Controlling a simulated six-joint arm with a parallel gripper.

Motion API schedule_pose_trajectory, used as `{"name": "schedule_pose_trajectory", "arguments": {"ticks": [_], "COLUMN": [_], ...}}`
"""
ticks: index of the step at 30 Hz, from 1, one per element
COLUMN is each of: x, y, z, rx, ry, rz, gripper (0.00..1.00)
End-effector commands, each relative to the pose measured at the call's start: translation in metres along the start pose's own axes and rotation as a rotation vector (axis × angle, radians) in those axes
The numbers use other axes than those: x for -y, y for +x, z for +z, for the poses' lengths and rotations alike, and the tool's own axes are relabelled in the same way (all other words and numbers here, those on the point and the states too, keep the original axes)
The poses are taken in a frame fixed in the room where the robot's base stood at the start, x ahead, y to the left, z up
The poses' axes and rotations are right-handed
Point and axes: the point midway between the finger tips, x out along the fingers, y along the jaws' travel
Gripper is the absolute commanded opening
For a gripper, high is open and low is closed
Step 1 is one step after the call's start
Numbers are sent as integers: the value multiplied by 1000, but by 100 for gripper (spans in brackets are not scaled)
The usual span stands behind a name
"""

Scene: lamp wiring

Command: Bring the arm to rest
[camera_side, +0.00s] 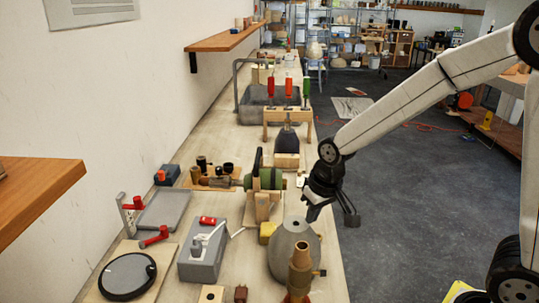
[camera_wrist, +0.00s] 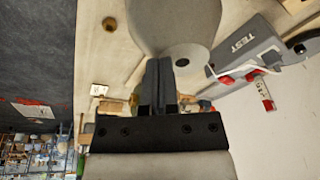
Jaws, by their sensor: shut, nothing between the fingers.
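My gripper (camera_side: 314,212) hangs at the right edge of the bench, just behind and to the right of a grey cone-shaped shade (camera_side: 294,247). In the wrist view my gripper (camera_wrist: 160,66) has its two dark fingers close together with nothing between them. The grey cone (camera_wrist: 170,22) appears beyond the fingertips, with a small hole in its top. I cannot tell the exact gap between fingers and cone, and no contact is evident.
A turned wooden piece (camera_side: 300,268) stands in front of the cone. A grey test box (camera_side: 203,251) with a red clip is to its left. A green-bodied machine (camera_side: 268,179) on a wooden stand is behind. Open floor (camera_side: 410,185) lies right of the bench.

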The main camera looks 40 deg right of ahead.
Motion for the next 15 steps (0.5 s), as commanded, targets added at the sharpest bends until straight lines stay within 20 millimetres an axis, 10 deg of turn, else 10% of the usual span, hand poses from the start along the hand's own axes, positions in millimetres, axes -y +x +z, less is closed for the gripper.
{"name": "schedule_pose_trajectory", "arguments": {"ticks": [15], "x": [-33], "y": [10], "z": [88], "rx": [-23], "ry": [-131], "rz": [34], "gripper": [0]}}
